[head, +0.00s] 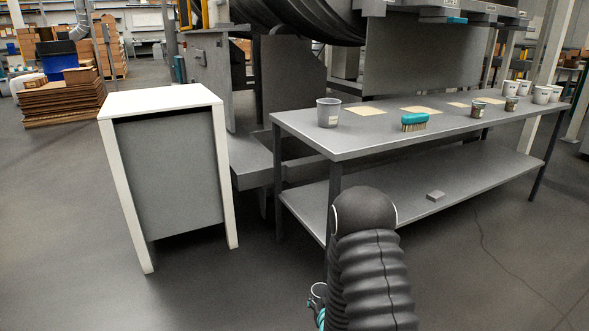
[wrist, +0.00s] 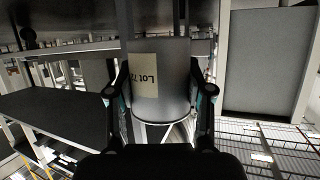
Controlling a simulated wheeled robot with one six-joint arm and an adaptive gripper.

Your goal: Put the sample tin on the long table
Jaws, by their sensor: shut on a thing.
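The sample tin (wrist: 176,70) is a grey, round-walled vessel with a cream label reading "Lot 7", the rest of it unclear. In the wrist view my gripper (wrist: 161,96) is shut on it, with a finger on each side. In the head view my arm hides most of the gripper; only a teal bit and a pale rim show low, left of the arm. The long table (head: 362,144) stands ahead and to the right, with a grey top and a lower shelf. My gripper is in front of the table, apart from its top.
On the table are a grey cup (head: 328,112), a teal brush (head: 414,122), cream sheets (head: 366,110) and several small cups toward the right end. A grey block (head: 435,196) lies on the lower shelf. A white-framed cabinet (head: 160,101) stands left, with floor between. Bare tabletop shows along the front edge.

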